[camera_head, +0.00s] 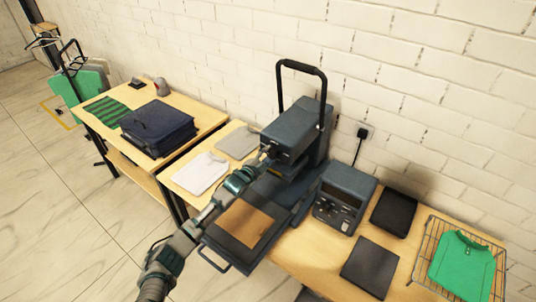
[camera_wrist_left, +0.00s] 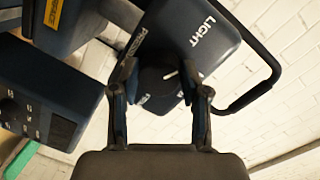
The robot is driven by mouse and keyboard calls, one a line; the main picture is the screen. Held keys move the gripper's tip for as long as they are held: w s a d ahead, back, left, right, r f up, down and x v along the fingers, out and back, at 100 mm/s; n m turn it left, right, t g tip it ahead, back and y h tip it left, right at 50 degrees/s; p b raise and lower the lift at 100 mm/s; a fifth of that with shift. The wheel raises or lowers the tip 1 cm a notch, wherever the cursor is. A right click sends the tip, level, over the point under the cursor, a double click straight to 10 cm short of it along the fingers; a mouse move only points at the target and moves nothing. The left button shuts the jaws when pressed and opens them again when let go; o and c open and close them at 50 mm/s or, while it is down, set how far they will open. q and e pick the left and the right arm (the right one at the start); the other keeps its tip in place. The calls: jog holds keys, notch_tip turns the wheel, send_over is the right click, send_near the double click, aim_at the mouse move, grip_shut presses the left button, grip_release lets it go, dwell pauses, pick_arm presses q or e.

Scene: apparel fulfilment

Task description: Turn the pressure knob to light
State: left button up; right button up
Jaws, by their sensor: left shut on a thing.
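The heat press (camera_head: 290,130) stands on the table against the wall. In the left wrist view, its dark round pressure knob (camera_wrist_left: 158,82) is on the press head (camera_wrist_left: 185,40), beside the words PRESSURE and LIGHT. A short white mark shows near the knob's right side; its exact setting is hard to read. My left gripper (camera_head: 267,152) reaches the front of the press head. In the left wrist view, my left gripper's fingers (camera_wrist_left: 160,72) lie on both sides of the knob, shut on it. In the head view the knob is hidden by the gripper. My right gripper is out of view.
A brown sheet (camera_head: 247,223) lies on the lower platen (camera_head: 222,238). A control box (camera_head: 343,197) stands right of the press. Dark pads (camera_head: 370,267) and a wire basket (camera_head: 424,262) with a green shirt are further right. Folded garments (camera_head: 158,127) lie on the left table.

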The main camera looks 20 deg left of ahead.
pick_arm(q)
jog(key=shift+d+f+n, duration=0.1)
jog(key=shift+f+n, duration=0.15)
jog(key=shift+n, duration=0.15)
jog(key=o, duration=1.1)
jog(key=shift+o, duration=0.2)
jog(key=shift+w, duration=0.1)
jog(key=shift+r, duration=0.1)
jog(key=v, duration=1.2)
jog(key=shift+w, duration=0.1)
